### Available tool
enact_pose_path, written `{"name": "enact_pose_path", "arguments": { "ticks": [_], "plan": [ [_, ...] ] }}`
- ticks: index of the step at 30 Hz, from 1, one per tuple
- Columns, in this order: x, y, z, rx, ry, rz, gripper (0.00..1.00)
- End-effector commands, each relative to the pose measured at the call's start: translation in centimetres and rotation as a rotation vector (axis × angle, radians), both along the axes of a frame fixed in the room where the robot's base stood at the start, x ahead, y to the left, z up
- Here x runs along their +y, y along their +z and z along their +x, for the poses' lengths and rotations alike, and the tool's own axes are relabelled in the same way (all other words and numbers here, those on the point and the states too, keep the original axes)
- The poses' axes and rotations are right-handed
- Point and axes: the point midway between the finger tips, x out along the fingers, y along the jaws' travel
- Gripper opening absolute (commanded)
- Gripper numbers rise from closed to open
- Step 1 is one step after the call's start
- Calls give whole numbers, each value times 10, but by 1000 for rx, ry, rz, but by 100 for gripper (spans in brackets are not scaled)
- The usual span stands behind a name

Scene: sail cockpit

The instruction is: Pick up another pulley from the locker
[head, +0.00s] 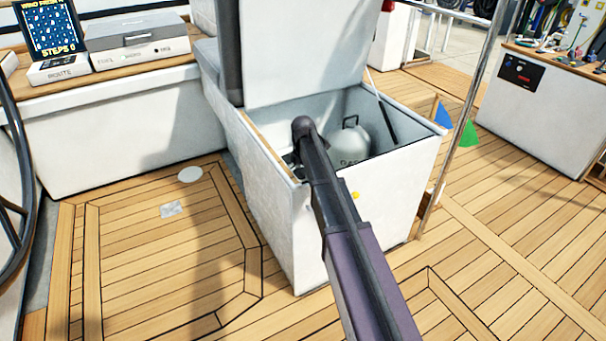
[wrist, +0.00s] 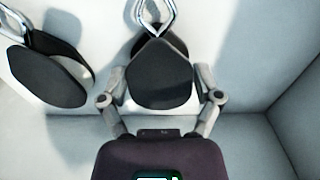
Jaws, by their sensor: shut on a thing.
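In the wrist view, my gripper (wrist: 160,84) has its fingers closed on the two sides of a dark pulley (wrist: 158,68) with a shiny metal shackle at its top. A second dark pulley (wrist: 45,78), also with a metal shackle, lies to the left, apart from the gripper. Pale locker walls surround them. In the head view, the locker (head: 265,225) is a white box with its lid (head: 300,50) raised. My arm reaches down into it. The gripper and pulleys are mostly hidden there by the arm and the locker wall.
A grey gas bottle (head: 350,145) stands inside the locker, right of my arm. A thin strut and the raised lid border the opening. A metal rail post (head: 455,130) rises to the right. A white bench (head: 115,125) stands at the left. The teak floor (head: 150,265) in front is clear.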

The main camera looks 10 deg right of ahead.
Motion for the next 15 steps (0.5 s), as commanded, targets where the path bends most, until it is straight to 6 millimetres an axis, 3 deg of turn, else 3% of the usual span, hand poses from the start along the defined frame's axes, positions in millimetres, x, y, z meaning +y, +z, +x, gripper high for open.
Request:
{"name": "enact_pose_path", "arguments": {
  "ticks": [15],
  "plan": [
    [0,44,0,0,0,0,27]
  ]
}}
